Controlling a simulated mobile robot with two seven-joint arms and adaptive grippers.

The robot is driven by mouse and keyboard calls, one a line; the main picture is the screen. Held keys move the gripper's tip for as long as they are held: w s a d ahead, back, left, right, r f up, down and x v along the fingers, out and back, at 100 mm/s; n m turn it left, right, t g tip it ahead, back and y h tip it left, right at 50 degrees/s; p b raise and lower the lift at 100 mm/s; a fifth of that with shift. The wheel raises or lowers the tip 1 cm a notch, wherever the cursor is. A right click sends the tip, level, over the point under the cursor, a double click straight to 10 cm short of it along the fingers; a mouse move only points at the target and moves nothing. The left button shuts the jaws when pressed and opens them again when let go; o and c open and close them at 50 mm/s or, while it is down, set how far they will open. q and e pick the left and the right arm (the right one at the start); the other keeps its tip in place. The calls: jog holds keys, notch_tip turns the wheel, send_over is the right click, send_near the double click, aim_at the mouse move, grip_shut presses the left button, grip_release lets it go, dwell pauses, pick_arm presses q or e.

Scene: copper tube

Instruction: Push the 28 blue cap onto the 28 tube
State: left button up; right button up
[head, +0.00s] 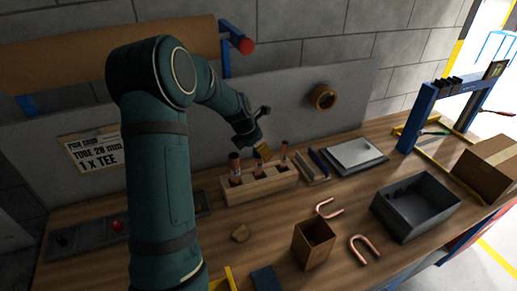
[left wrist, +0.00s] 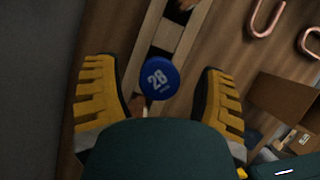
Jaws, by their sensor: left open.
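The round blue cap (left wrist: 160,77), marked 28, shows in the left wrist view between the two yellow fingers of my left gripper (left wrist: 157,88). The fingers are open, with a gap on both sides of the cap. A copper-coloured piece shows just below the cap; how far the cap sits on a tube cannot be told. In the head view my left gripper (head: 260,137) is over the wooden rack (head: 262,187), which holds upright copper tubes, one at its left (head: 234,163) and one at its right (head: 284,151). I cannot make out the cap there.
A grey bin (head: 416,207), a cardboard box (head: 490,167) and a grey tablet-like plate (head: 357,153) are to the right. Two copper U-bends (head: 365,249) and an open brown box (head: 314,243) lie in front. A tape roll (head: 324,97) is on the back panel.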

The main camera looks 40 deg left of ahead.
pick_arm(q)
jog(key=v, duration=1.2)
jog(key=shift+f, duration=0.1)
